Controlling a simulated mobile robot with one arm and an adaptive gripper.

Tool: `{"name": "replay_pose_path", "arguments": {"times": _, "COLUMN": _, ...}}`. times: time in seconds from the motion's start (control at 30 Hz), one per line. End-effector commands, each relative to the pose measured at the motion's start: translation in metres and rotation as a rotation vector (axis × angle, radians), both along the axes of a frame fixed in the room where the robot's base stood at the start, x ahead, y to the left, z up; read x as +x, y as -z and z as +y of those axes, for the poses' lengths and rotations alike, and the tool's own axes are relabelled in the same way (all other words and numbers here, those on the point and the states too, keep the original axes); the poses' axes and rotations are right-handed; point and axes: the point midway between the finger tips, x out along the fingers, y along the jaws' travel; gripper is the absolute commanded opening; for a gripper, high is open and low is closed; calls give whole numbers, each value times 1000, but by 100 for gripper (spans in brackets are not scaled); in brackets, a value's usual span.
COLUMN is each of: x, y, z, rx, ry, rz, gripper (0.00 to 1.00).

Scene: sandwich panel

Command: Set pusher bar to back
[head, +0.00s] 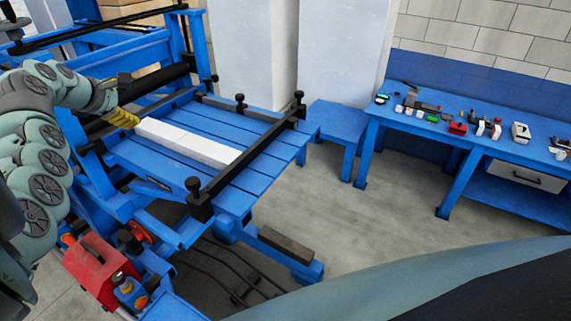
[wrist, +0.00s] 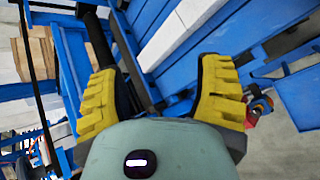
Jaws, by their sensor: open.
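A long white bar-shaped piece (head: 187,143) lies on the blue slatted table of the machine; it also shows at the top of the wrist view (wrist: 185,32). A dark bar (head: 243,160) with black knobs crosses the table's right end. Another dark bar (wrist: 130,55) runs beside the white piece, ahead of my fingers in the wrist view. No label shows which is the pusher bar. My gripper (head: 124,118) is at the table's left side, close to the white piece's left end. Its yellow fingers (wrist: 165,95) are wide apart with nothing clearly held between them.
The blue machine frame (head: 198,45) rises behind my gripper. A red box (head: 92,268) stands at the lower left. A low blue table (head: 335,122) and a blue workbench (head: 400,117) with small items stand to the right. The floor (head: 390,215) between is clear.

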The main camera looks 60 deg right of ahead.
Motion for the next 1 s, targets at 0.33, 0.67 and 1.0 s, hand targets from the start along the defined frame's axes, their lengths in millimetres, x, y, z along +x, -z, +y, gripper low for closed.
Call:
{"name": "replay_pose_path", "arguments": {"times": 0.33, "x": -126, "y": 4, "z": 17, "rx": 425, "ry": 237, "rz": 455, "gripper": 66}}
{"name": "replay_pose_path", "arguments": {"times": 0.67, "x": -149, "y": 8, "z": 28, "rx": 530, "ry": 258, "rz": 528, "gripper": 66}}
{"name": "replay_pose_path", "arguments": {"times": 1.0, "x": -158, "y": 36, "z": 17, "rx": 525, "ry": 262, "rz": 526, "gripper": 66}}
